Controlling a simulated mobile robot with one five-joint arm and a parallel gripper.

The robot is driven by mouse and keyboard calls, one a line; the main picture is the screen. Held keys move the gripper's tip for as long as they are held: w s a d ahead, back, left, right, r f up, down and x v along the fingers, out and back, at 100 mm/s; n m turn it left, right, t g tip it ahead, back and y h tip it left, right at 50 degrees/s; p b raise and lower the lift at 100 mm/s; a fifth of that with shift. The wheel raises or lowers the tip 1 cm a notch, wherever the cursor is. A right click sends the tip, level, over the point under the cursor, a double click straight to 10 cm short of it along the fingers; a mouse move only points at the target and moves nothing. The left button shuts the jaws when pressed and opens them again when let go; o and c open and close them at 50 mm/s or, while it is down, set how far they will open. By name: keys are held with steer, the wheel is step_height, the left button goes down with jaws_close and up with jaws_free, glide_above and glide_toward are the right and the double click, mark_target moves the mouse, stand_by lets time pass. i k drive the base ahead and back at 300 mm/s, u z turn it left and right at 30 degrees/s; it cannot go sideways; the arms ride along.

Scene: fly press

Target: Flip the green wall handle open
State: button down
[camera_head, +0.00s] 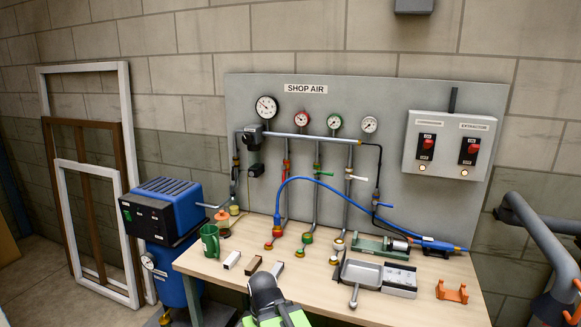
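The green wall handle (323,173) is a small lever on a vertical pipe of the grey SHOP AIR panel (240,105). It sticks out to the right, roughly across its pipe.
Red (286,162), white (360,178) and blue (384,205) levers flank the green one. A blue hose (287,186) arches before the pipes.

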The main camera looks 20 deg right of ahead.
mark_target(315, 171)
steer(key=u, duration=0.6)
steer(key=i, duration=1.4)
steer(key=z, duration=0.25)
